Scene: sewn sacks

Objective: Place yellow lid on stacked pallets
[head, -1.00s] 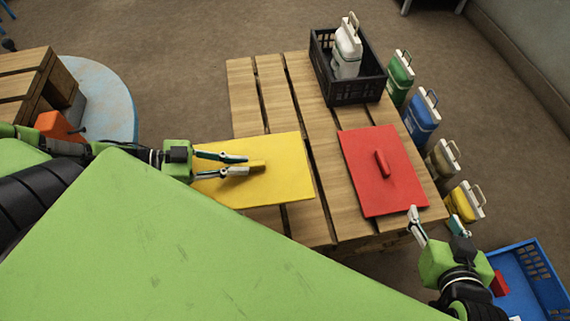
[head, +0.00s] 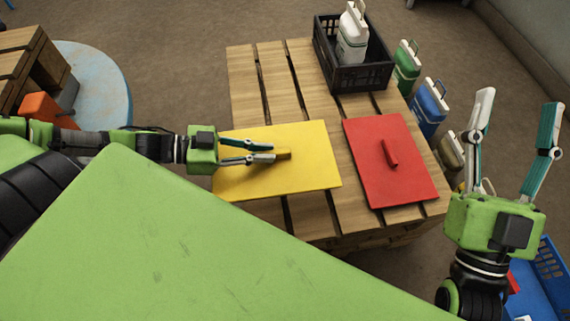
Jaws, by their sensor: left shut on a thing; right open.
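The yellow lid (head: 305,150) is a flat rectangular board with a small yellow handle, over the left front part of the stacked pallets (head: 243,75). My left gripper (head: 277,151) is shut on the lid's handle from the left. I cannot tell whether the lid touches the slats. A red lid (head: 405,185) with a red handle lies flat on the pallets to the right of the yellow lid. My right gripper (head: 517,98) is raised at the right, fingers spread wide and empty, in front of the pallets' right side.
A black crate (head: 362,78) holding a white canister (head: 352,40) stands at the pallets' back right. Green (head: 406,66), blue (head: 429,105) and other canisters line the right side. A blue crate (head: 552,268) is at lower right. The pallets' back left is bare.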

